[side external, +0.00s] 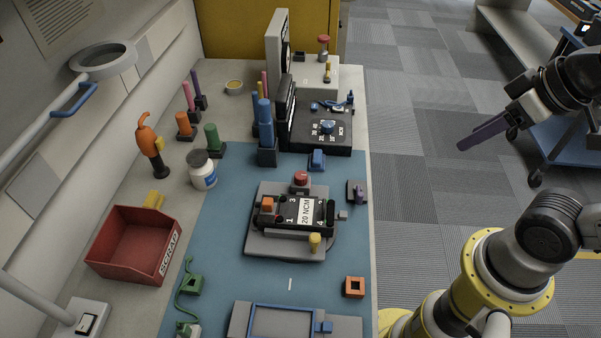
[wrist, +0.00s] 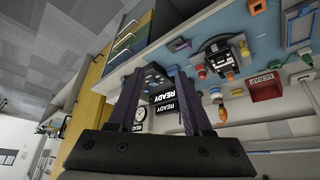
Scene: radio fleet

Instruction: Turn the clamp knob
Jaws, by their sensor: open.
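A dark radio unit (side external: 295,214) labelled "20 NCM" sits in a grey fixture plate (side external: 262,243) on the blue mat. A red knob (side external: 301,178) stands on a grey block at the fixture's far edge, and a yellow knob (side external: 315,242) stands at its near edge. I cannot tell which one is the clamp knob. My gripper (side external: 468,145) is raised over the floor, right of the bench and well apart from the fixture. In the wrist view its purple fingers (wrist: 158,72) are spread and empty, and the fixture with the radio (wrist: 222,65) shows small beyond them.
A black torque unit (side external: 322,138) and a blue post (side external: 266,125) stand behind the fixture. A blue-edged tray (side external: 285,318) and an orange square block (side external: 355,287) lie in front.

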